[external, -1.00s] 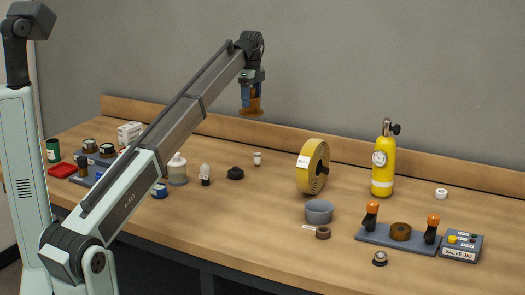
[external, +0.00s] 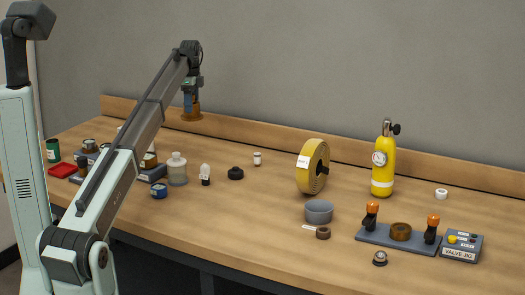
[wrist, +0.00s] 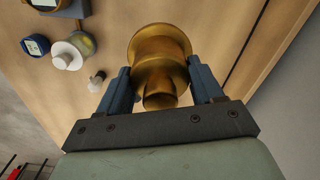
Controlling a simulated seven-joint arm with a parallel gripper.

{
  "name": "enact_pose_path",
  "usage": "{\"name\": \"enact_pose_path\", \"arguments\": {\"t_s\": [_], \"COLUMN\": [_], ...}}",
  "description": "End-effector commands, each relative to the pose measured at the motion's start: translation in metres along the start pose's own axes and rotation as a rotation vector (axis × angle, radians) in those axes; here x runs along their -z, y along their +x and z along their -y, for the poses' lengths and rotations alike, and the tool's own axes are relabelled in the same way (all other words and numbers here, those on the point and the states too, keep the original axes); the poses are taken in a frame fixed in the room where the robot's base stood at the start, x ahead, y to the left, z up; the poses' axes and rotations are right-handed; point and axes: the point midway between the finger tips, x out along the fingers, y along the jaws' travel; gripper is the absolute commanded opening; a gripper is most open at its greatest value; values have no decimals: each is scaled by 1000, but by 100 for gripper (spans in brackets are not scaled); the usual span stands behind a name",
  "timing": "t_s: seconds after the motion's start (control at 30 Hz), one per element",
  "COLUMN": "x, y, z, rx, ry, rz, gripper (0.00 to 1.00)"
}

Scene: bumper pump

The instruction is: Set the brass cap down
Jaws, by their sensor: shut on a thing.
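The brass cap (wrist: 160,55) is a golden-brown, flanged round piece held between the two blue fingers of my gripper (wrist: 163,85) in the wrist view. In the external view my gripper (external: 190,106) hangs high above the back left of the bench, with the brass cap (external: 191,115) at its lower end. The gripper is shut on the cap, and the cap is clear of the bench top.
The wooden bench (external: 270,210) has a low back ledge.

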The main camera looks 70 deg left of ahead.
Motion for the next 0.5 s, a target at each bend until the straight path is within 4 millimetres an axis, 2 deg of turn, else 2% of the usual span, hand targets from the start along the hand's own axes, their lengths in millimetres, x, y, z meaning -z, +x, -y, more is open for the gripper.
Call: {"name": "enact_pose_path", "arguments": {"t_s": [0.1,0.2,0.5], "x": [0,0,1], "y": [26,44,74], "z": [-2,-1,-1], "rx": [-2,-2,-1], "ry": [1,1,1], "rz": [0,0,0], "gripper": [22,22,22]}}
